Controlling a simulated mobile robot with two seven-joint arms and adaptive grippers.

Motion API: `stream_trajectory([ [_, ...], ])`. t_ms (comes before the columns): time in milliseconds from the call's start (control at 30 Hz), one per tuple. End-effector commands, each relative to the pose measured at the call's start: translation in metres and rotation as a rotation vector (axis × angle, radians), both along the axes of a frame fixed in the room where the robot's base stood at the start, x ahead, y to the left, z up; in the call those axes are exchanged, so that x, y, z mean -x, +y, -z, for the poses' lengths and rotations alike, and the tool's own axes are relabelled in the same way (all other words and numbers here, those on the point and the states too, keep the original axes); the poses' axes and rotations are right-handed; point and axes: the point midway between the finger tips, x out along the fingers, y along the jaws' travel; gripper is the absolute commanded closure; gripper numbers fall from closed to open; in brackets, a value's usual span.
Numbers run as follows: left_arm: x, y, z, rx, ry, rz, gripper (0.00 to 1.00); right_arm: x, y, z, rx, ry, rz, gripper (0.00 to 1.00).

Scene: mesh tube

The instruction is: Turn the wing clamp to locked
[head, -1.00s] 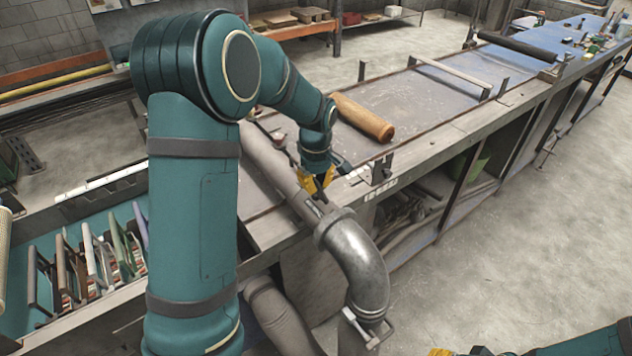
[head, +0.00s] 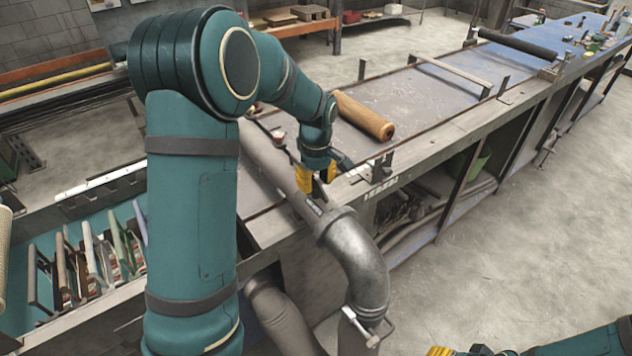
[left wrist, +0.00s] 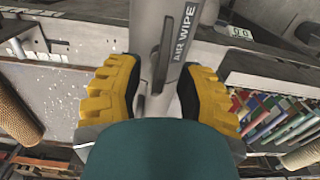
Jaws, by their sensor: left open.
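A grey pipe (head: 268,155) lies along the near end of the bench and ends in a metal elbow (head: 365,265) that bends down. My left gripper (head: 317,182) is just above the pipe near the elbow. In the left wrist view its yellow fingers (left wrist: 160,88) are open, one on each side of the pipe. A narrow grey lever-like piece (left wrist: 164,58) lies between them beside the dark "AIR WIPE" label (left wrist: 184,35); I cannot tell if it is the wing clamp. A small clamp with a cross handle (head: 370,328) sits at the elbow's lower end. My right gripper (head: 440,351) shows only as a yellow edge.
A brown roller (head: 363,116) lies on the bench behind the gripper. Upright brackets (head: 381,168) stand at the bench edge to its right. The floor at right is clear.

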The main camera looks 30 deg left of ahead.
Motion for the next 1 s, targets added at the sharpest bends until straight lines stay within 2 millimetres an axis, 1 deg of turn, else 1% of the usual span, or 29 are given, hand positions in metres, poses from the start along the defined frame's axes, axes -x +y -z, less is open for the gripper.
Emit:
stream_trajectory([
  [167,-0.001,0.000,-0.029,0.000,-0.005,0.000,0.63,0.000,0.000,0.000,0.000,0.000,0.000,0.53],
  [400,-0.001,0.000,-0.078,0.001,-0.004,0.000,0.63,0.000,0.000,0.000,0.000,0.000,0.000,0.53],
  [533,0.000,0.000,-0.098,0.001,-0.003,0.000,0.63,0.000,0.000,0.000,0.000,0.000,0.000,0.53],
  [600,0.000,0.000,-0.105,0.000,-0.001,0.000,0.63,0.000,0.000,0.000,0.000,0.000,0.000,0.53],
  [733,0.000,0.000,-0.113,0.001,0.001,0.000,0.63,0.000,0.000,0.000,0.000,0.000,0.000,0.53],
  [1000,0.000,0.000,-0.115,0.001,0.001,0.000,0.63,0.000,0.000,0.000,0.000,0.000,0.000,0.53],
])
